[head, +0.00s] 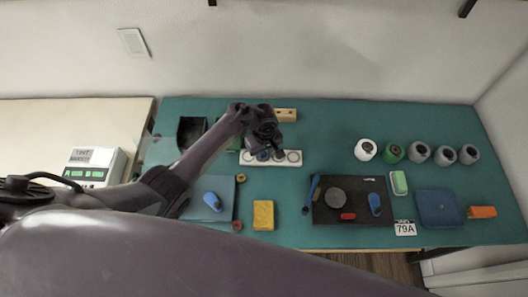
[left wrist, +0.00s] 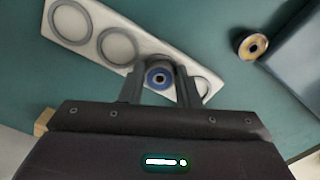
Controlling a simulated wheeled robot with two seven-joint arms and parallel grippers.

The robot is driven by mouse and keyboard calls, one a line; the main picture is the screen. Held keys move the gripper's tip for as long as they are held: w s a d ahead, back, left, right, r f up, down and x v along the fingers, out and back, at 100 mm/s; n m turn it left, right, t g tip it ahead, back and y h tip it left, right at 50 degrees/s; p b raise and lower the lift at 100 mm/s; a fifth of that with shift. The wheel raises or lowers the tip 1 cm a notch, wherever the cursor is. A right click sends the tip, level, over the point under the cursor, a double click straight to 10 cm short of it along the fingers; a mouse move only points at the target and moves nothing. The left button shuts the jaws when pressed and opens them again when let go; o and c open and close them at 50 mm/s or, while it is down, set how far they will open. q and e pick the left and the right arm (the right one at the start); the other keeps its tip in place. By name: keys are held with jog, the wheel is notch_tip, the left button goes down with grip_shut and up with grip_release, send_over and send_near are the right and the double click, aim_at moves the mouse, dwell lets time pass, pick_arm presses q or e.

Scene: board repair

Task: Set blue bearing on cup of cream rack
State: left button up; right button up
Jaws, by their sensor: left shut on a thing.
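The cream rack (head: 292,158) lies near the back of the teal table, left of the middle in the head view. It also shows in the left wrist view (left wrist: 122,22), with grey ring-shaped cups along it. My left gripper (head: 262,154) is over the rack's left part. In the left wrist view its fingers (left wrist: 160,80) are shut on the blue bearing (left wrist: 159,78), which has a dark centre. The bearing is over the rack, between a grey ring and a partly hidden one. I cannot tell whether it touches the rack. My right gripper is not in view.
A tan block (head: 284,115) stands behind the rack, and a black bin (head: 190,130) to its left. A yellow block (head: 263,215) lies in front. A brass-coloured ring (left wrist: 252,46) lies near a blue mat. Several jars line the right, including a white one (head: 365,150).

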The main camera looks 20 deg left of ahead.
pick_arm(q)
jog(key=shift+s+f, duration=0.2)
jog(key=shift+f, duration=0.05)
